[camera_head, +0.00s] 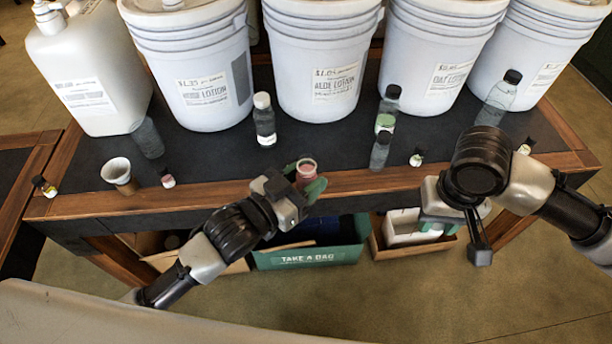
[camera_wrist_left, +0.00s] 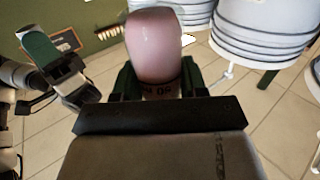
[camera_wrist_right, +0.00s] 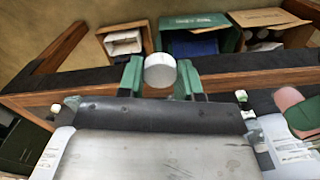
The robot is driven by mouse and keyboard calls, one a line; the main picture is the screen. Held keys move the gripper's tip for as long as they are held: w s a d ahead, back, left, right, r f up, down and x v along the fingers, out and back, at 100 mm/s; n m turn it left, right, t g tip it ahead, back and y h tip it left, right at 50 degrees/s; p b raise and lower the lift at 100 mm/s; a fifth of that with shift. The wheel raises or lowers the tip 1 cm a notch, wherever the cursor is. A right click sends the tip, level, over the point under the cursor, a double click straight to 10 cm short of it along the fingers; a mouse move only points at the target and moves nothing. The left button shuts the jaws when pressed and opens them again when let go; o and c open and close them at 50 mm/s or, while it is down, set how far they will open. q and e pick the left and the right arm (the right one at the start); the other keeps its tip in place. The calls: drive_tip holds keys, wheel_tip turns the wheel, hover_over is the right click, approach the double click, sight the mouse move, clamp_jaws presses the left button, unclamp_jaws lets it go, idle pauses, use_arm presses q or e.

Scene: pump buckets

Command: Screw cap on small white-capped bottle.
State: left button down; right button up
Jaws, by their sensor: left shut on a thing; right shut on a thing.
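My left gripper (camera_head: 306,186) is shut on a small open-mouthed bottle with pink contents (camera_head: 306,168), held at the table's front edge. The bottle fills the top middle of the left wrist view (camera_wrist_left: 153,48). My right gripper (camera_head: 432,226) is off to the right, in front of the table edge and apart from the bottle. In the right wrist view its green fingers are shut on a round white cap (camera_wrist_right: 160,70). I cannot make out the cap clearly in the head view. A separate white-capped bottle (camera_head: 264,120) stands on the table.
Large white buckets (camera_head: 322,70) and a white jug (camera_head: 88,75) line the back of the dark table (camera_head: 225,163). Black-capped bottles (camera_head: 380,150), small vials (camera_head: 167,178) and a paper cup (camera_head: 118,172) stand on it. A green bin (camera_head: 310,258) and boxes sit below.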

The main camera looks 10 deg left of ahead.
drive_tip(key=w+a+r+n, duration=0.1)
drive_tip(key=w+a+r, duration=0.25)
drive_tip(key=a, duration=0.25)
drive_tip(key=w+a+r+n, duration=0.1)
drive_tip(key=w+a+r, duration=0.1)
drive_tip(key=a+r, duration=0.35)
wheel_tip(320, 180, up, 6)
drive_tip(key=n, duration=0.3)
hover_over(307, 181)
drive_tip(key=w, duration=0.2)
drive_tip(key=shift+s+a+f, duration=0.15)
drive_tip(key=shift+a+f, duration=0.05)
drive_tip(key=shift+f, duration=0.1)
drive_tip(key=shift+f, duration=1.9)
drive_tip(key=shift+f, duration=0.9)
drive_tip(key=shift+f, duration=0.55)
drive_tip(key=shift+m, duration=0.4)
